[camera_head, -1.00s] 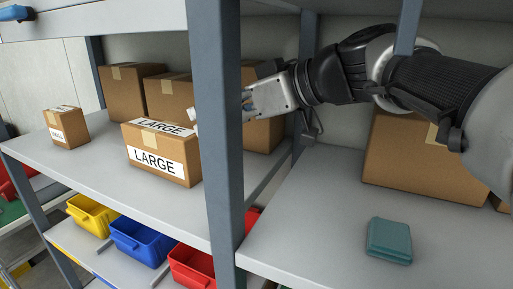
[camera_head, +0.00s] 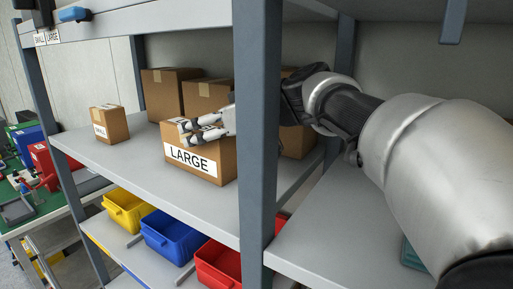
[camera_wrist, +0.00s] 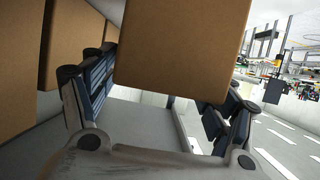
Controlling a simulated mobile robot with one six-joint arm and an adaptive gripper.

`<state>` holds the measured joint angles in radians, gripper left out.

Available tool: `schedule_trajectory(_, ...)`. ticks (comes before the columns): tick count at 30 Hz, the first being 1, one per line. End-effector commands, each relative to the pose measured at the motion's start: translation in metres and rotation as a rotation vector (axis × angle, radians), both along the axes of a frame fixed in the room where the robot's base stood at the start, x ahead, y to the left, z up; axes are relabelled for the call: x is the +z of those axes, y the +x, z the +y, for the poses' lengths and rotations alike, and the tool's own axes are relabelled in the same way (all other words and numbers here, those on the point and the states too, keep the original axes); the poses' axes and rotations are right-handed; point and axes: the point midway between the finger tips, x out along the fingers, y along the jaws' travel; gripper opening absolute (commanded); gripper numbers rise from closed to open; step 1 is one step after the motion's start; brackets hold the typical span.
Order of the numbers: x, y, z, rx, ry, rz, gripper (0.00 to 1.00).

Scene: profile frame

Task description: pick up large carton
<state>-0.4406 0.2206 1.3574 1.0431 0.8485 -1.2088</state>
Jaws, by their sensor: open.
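The large carton (camera_head: 206,160) is a brown box with a white "LARGE" label on its front, standing on the middle shelf left of the grey post. My gripper (camera_head: 194,131) is open at the carton's upper right, with its fingers over the carton's top in the head view. In the wrist view a plain brown carton face (camera_wrist: 183,50) fills the upper middle. My open gripper (camera_wrist: 160,104) has one finger on either side of that face. I cannot tell whether the fingers touch it.
A small carton (camera_head: 109,123) labelled "SMALL" stands to the left. Plain brown cartons (camera_head: 167,92) stand behind. The grey post (camera_head: 257,150) is close beside my arm. Yellow (camera_head: 128,209), blue (camera_head: 170,239) and red (camera_head: 220,264) bins sit on the shelf below.

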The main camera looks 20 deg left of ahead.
Motion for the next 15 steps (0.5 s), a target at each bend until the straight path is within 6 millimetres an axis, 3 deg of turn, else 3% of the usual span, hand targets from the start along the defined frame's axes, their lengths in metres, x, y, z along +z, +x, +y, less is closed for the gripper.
schedule_trajectory(5, -0.01, 0.007, 0.02, 0.001, 0.0, 0.0, 0.78)
schedule_trajectory(11, -0.01, 0.008, 0.021, 0.0, 0.0, 0.0, 0.78)
schedule_trajectory(15, -0.01, 0.008, 0.021, 0.0, 0.0, 0.001, 0.7)
